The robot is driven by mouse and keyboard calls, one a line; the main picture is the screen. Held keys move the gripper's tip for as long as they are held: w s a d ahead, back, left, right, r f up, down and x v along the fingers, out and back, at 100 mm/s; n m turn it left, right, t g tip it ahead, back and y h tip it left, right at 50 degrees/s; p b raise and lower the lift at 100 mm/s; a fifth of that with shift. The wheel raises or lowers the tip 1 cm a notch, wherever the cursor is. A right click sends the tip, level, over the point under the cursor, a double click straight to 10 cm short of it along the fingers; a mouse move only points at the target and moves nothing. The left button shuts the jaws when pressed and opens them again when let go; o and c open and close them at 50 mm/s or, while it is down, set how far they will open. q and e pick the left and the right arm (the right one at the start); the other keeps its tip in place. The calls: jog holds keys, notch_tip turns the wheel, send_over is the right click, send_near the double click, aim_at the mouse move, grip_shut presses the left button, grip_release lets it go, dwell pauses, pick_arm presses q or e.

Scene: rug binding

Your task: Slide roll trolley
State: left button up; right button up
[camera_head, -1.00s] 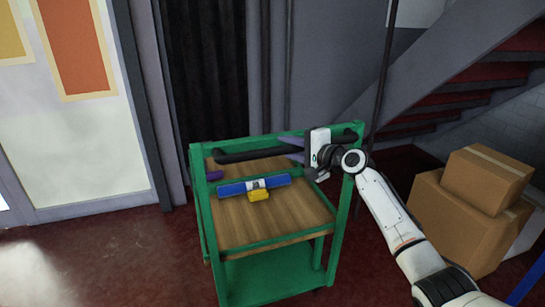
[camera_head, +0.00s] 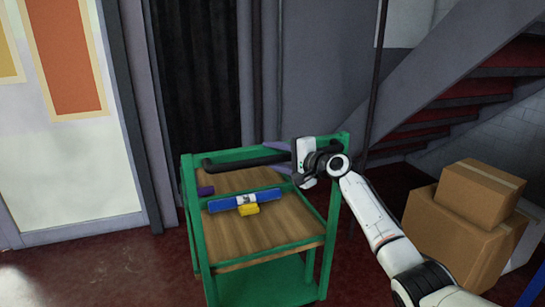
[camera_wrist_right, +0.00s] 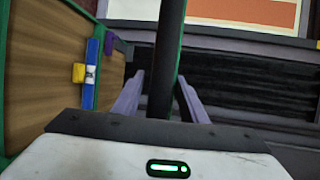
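The roll trolley (camera_head: 245,264) has a green frame, a wooden top and a lower green shelf. A black handle bar (camera_head: 236,161) runs along the top of its far side. My right gripper (camera_head: 283,157) is at the right part of this bar, one purple finger above it and one below. In the right wrist view the bar (camera_wrist_right: 167,60) passes between the fingers (camera_wrist_right: 161,92), with a gap showing on its left side. The gripper looks open around the bar. My left gripper is not in view.
A blue roll (camera_head: 226,202) with a yellow block (camera_head: 248,209) and a small purple item (camera_head: 205,190) lie on the trolley top. Cardboard boxes (camera_head: 457,238) stand at the right, below stairs (camera_head: 475,87). A dark curtain (camera_head: 194,70) hangs behind. Red floor (camera_head: 100,275) is clear at left.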

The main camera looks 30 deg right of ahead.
jog(key=p+v, duration=0.1)
jog(key=v, duration=0.9)
jog(key=shift+s, duration=0.15)
dwell(0.4)
jog(key=s+a+f+n+g+h, duration=0.15)
jog(key=s+a+f+n, duration=0.35)
jog(key=f, duration=0.7)
jog(key=s+a+f+n+g+y, duration=0.15)
jog(key=s+a+f, duration=0.4)
jog(key=f, duration=0.65)
jog(key=s+a+f+n+g, duration=0.1)
jog(key=s+a+f+n, duration=0.2)
jog(key=s, duration=0.6)
jog(key=s+a+f+n+g+h, duration=0.1)
jog(key=s+a+f+n, duration=0.3)
jog(key=s, duration=0.5)
jog(key=s+a+f+n+g, duration=0.1)
jog(key=s+a+f+n, duration=0.3)
jog(key=s, duration=0.5)
notch_tip(320, 180, down, 3)
jog(key=a, duration=0.3)
jog(key=shift+g+h, duration=0.3)
jog(key=shift+g, duration=0.1)
